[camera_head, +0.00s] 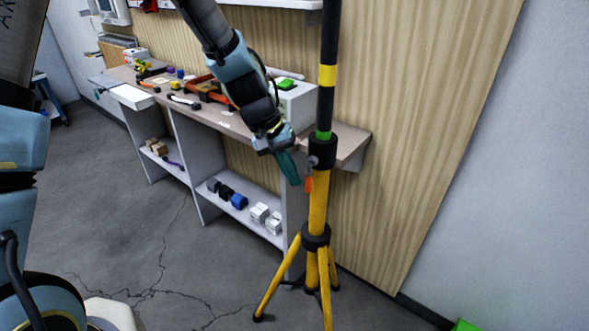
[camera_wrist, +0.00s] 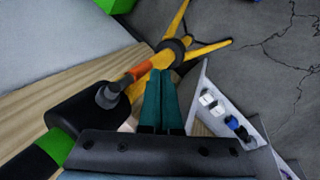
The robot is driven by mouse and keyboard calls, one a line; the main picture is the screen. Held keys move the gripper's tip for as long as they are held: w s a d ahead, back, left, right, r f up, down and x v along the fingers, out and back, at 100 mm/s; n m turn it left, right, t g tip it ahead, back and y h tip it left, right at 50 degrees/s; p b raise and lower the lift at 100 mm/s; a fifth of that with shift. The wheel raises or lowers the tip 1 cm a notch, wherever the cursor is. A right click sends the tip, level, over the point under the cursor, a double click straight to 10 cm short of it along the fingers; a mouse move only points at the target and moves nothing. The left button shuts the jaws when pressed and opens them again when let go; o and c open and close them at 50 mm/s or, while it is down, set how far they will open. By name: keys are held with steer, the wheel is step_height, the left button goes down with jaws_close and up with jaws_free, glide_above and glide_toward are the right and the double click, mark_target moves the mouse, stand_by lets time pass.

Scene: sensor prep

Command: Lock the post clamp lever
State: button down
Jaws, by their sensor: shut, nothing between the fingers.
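The yellow tripod post (camera_head: 317,210) stands upright with a black clamp collar (camera_head: 322,150) around it. The clamp's orange-tipped lever (camera_head: 308,184) points down beside the post. In the wrist view, the lever (camera_wrist: 138,72) runs from a grey pivot (camera_wrist: 108,96) on the black collar (camera_wrist: 85,115) toward the tripod's lower hub. My gripper (camera_head: 294,181) has its teal fingers closed together and empty, pointing down just left of the lever. In the wrist view, the fingers (camera_wrist: 161,78) lie just right of the orange tip; whether they touch it I cannot tell.
A workbench (camera_head: 352,143) with tools and a white box (camera_head: 297,103) stands behind the post. Its lower shelf holds small blocks (camera_head: 238,201). The wood-panelled wall (camera_head: 420,130) is close behind. The tripod legs (camera_head: 275,285) spread on the floor; open floor lies to the left.

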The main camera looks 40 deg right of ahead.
steer(key=shift+s+d, duration=0.2)
